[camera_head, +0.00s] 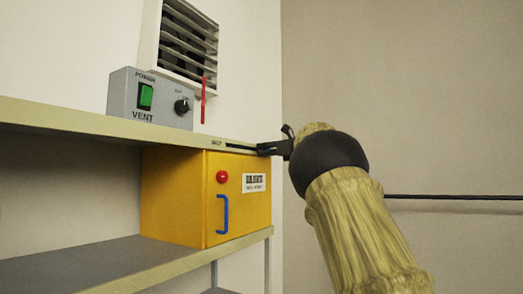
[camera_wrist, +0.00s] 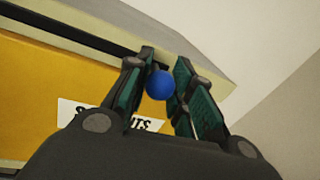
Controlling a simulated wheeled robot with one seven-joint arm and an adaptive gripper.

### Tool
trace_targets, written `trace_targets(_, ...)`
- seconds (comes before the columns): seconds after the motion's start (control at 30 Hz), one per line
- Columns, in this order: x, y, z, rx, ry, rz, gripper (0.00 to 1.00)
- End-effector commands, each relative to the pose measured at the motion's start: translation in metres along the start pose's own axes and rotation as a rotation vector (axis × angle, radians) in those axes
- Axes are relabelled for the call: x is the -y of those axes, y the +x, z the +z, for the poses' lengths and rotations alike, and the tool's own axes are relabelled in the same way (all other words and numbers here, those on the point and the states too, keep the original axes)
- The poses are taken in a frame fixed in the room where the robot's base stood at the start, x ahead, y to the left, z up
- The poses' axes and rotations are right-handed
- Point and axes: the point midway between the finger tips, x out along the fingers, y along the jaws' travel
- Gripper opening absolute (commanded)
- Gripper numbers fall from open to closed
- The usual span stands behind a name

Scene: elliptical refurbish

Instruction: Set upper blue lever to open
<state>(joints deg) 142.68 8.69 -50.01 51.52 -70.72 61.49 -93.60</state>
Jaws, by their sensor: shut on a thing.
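The upper blue lever shows as a round blue knob (camera_wrist: 160,85) in the wrist view, between the fingers of my gripper (camera_wrist: 165,62). My gripper is shut on it. In the head view my gripper (camera_head: 264,148) is at the right end of the upper shelf's front edge, at the right end of a dark slot (camera_head: 238,147). The knob is hidden there by the fingers. A small label (camera_head: 216,142) is at the slot's left end; its text is too small to read.
A yellow box (camera_head: 176,195) with a red button (camera_head: 222,177) and a blue handle (camera_head: 222,214) sits under the upper shelf (camera_head: 60,116). A grey vent control box (camera_head: 125,95) stands on top, below a wall vent (camera_head: 185,40). A dark rail (camera_head: 455,198) runs along the right wall.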

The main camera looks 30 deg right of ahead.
Motion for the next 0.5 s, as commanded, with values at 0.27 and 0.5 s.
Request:
trace_targets(0.27,0.0018,-0.0007,0.0027,0.003,-0.001,-0.006,0.41)
trace_targets(0.5,-0.0008,0.0016,0.0025,0.003,-0.001,-0.001,0.47)
